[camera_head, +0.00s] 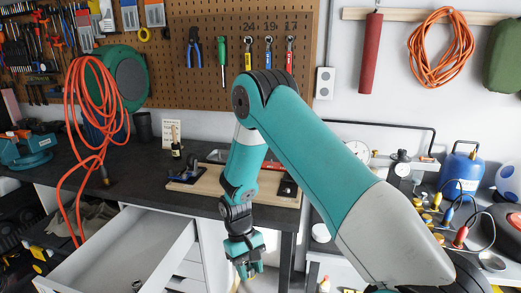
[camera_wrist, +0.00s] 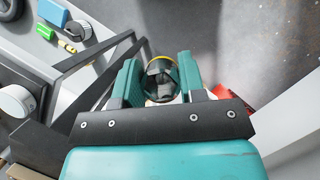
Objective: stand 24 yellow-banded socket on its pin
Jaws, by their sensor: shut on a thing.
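My gripper (camera_head: 246,272) hangs pointing down in front of the workbench, right of the open drawer, in the head view. In the wrist view its two teal fingers (camera_wrist: 161,80) are closed around a round, shiny metal socket (camera_wrist: 162,88). A thin yellow band shows along the socket's upper rim. The socket's open end faces the wrist camera, and its far end is hidden. In the head view the socket is too small to make out clearly. I cannot pick out its pin. A wooden board (camera_head: 208,189) lies on the dark bench top, partly hidden by my arm.
An open, mostly empty drawer (camera_head: 118,262) juts out at lower left. Yellow-, blue- and red-marked wrenches hang on the pegboard (camera_head: 268,88) under labels 24, 19 and 17. An orange cable (camera_head: 72,165) hangs at left. The wrist view shows grey floor (camera_wrist: 240,30) beyond the fingers.

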